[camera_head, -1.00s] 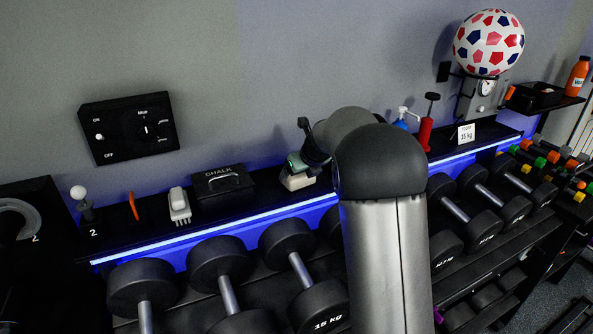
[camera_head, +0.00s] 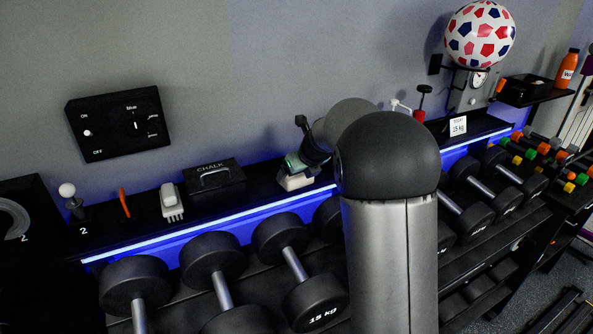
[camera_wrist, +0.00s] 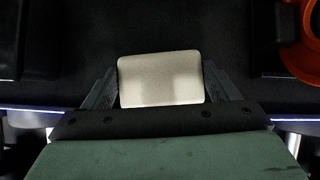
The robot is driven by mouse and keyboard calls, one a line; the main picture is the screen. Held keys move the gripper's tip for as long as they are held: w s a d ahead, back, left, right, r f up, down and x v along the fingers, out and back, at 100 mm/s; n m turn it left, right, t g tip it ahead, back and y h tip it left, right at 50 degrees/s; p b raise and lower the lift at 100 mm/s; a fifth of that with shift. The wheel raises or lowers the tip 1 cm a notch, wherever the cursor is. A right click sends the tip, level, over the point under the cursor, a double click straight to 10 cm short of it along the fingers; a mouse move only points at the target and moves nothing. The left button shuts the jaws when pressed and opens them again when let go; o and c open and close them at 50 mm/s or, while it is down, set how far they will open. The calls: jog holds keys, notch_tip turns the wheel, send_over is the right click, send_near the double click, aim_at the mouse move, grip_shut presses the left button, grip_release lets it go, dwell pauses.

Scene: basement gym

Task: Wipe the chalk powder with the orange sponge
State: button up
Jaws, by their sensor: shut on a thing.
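My gripper (camera_wrist: 160,88) is shut on a pale, cream-white block (camera_wrist: 160,80) with rounded corners, one finger at each side. No orange shows on this block, so I cannot tell if it is the orange sponge. In the head view, my gripper (camera_head: 300,167) is low over the black shelf, right of the chalk box (camera_head: 215,180), with the pale block (camera_head: 296,182) beneath it. I cannot tell whether the block touches the shelf. I cannot make out any chalk powder. My arm hides the shelf to the right of the gripper.
A white brush (camera_head: 171,203), a thin orange item (camera_head: 124,203) and a white-knobbed lever (camera_head: 70,198) stand left along the shelf. An orange ring-like thing (camera_wrist: 306,45) is at the wrist view's upper right. Dumbbells (camera_head: 285,248) fill the rack below the blue-lit edge.

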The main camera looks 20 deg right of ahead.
jog(key=r+p, duration=0.3)
jog(key=r, duration=0.1)
jog(key=shift+s, duration=0.25)
jog(key=shift+c, duration=0.2)
jog(key=shift+w+r+p, duration=0.15)
jog(key=shift+r+p, duration=0.1)
jog(key=shift+p, duration=0.35)
jog(key=shift+r+p, duration=0.75)
jog(key=shift+p, duration=0.05)
jog(key=shift+r, duration=0.1)
notch_tip(320, 180, up, 3)
jog(key=p, duration=0.3)
jog(key=shift+d, duration=0.1)
